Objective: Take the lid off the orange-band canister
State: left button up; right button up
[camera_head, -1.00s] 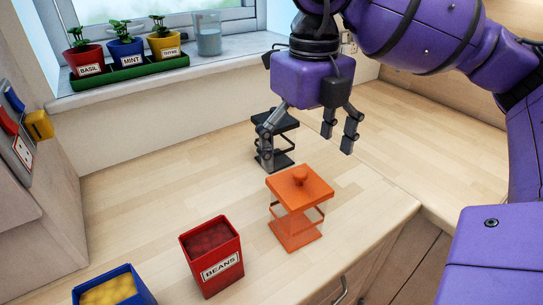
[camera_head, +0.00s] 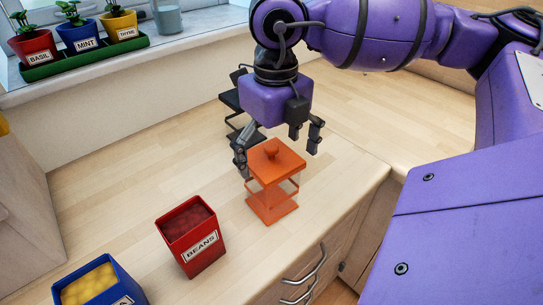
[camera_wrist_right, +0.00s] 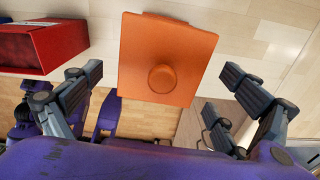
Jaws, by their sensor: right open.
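The orange-band canister (camera_head: 272,205) stands upright on the wooden counter, clear-walled with an orange band and base. Its square orange lid (camera_head: 276,160) with a round knob is on top. My right gripper (camera_head: 279,160) is open, pointing down, above and just behind the lid. In the right wrist view the lid (camera_wrist_right: 164,60) and its knob (camera_wrist_right: 162,78) lie ahead between the spread fingers, which do not touch the knob. A black-lidded canister (camera_head: 233,101) stands behind, partly hidden by the gripper. My left gripper is not in view.
A red BEANS box (camera_head: 191,240) and a blue box (camera_head: 101,284) with yellow contents stand front left. Potted herbs in a green tray (camera_head: 85,58) and a glass (camera_head: 167,20) are on the sill. The counter's front edge lies close right of the canister.

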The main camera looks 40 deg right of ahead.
jog(key=c, duration=1.1)
